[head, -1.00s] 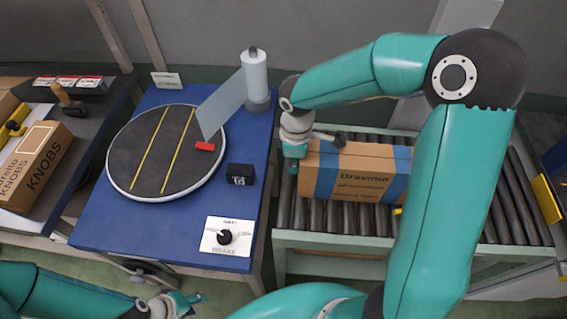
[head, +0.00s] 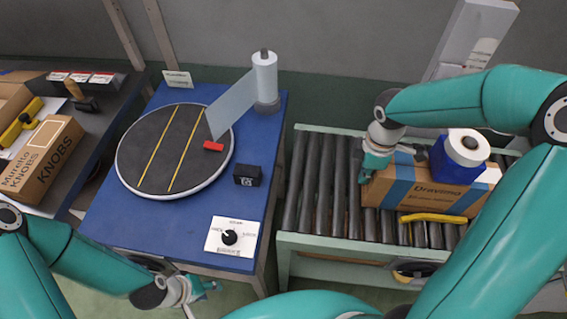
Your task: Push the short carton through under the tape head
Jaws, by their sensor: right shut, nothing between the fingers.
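The short carton, brown with blue bands and "Dravimo" lettering (head: 440,195), lies on the roller conveyor (head: 322,190). The tape head, a blue block with a white roll (head: 455,168), stands over its right part. My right gripper (head: 374,166) is shut and empty at the carton's left end, close against it; whether it touches is hard to tell. Part of the carton's right end is hidden by my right arm. My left gripper (head: 200,290) hangs low at the front, away from the carton; its finger opening is unclear.
A yellow bar (head: 432,218) lies along the carton's front side. The rollers left of the carton are bare. A blue table (head: 205,258) with a round dark turntable (head: 150,150) and a dial stands to the left. A dark bench holds a "KNOBS" box (head: 45,160).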

